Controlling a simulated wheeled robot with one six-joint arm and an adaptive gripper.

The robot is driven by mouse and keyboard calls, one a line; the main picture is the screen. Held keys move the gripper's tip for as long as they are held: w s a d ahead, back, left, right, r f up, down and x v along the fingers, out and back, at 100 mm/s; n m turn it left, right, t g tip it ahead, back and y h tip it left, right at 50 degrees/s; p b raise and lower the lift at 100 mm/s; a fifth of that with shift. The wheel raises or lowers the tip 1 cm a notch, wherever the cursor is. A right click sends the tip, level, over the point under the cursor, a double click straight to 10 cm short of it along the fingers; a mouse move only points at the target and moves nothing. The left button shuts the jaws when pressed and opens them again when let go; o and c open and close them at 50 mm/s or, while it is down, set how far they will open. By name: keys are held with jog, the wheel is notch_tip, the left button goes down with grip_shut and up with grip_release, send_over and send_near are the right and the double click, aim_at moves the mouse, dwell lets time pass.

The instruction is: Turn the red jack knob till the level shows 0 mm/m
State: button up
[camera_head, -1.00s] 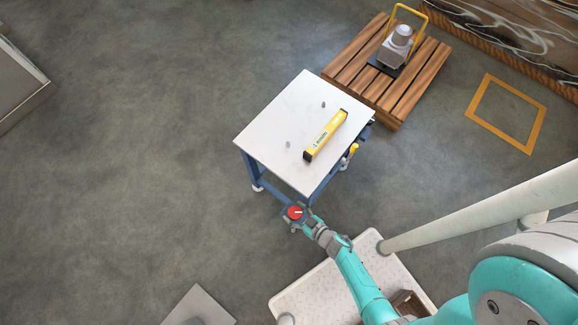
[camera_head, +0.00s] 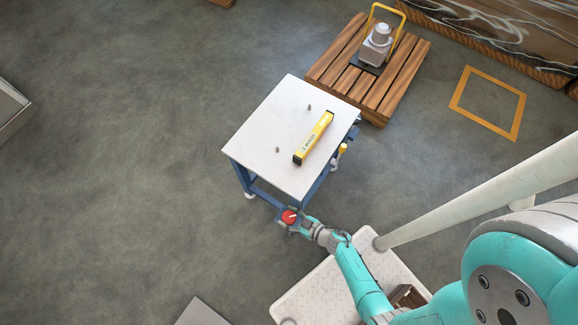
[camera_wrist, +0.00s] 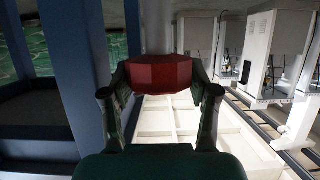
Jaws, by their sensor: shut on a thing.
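The red jack knob (camera_head: 289,217) is at the near corner of the white-topped table (camera_head: 262,115), below its top. In the wrist view the knob (camera_wrist: 158,74) is a faceted red piece under a pale shaft. My gripper (camera_head: 292,221) is at the knob; in the wrist view its two fingers (camera_wrist: 160,92) are shut on it, one on each side. The yellow level (camera_head: 313,139) lies on the table top near its right edge. Its reading is too small to make out.
Two small grey pieces (camera_head: 277,150) lie on the table top. A wooden pallet (camera_head: 345,85) with a grey machine (camera_head: 377,45) stands behind the table. A yellow floor frame (camera_head: 488,103) is at the right. The floor left of the table is clear.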

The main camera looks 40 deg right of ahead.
jog(key=shift+w+n+g+y, duration=0.1)
jog(key=shift+n+g+y, duration=0.3)
jog(key=shift+n+y, duration=0.55)
jog(key=o, duration=0.9)
jog(key=shift+v, duration=3.8)
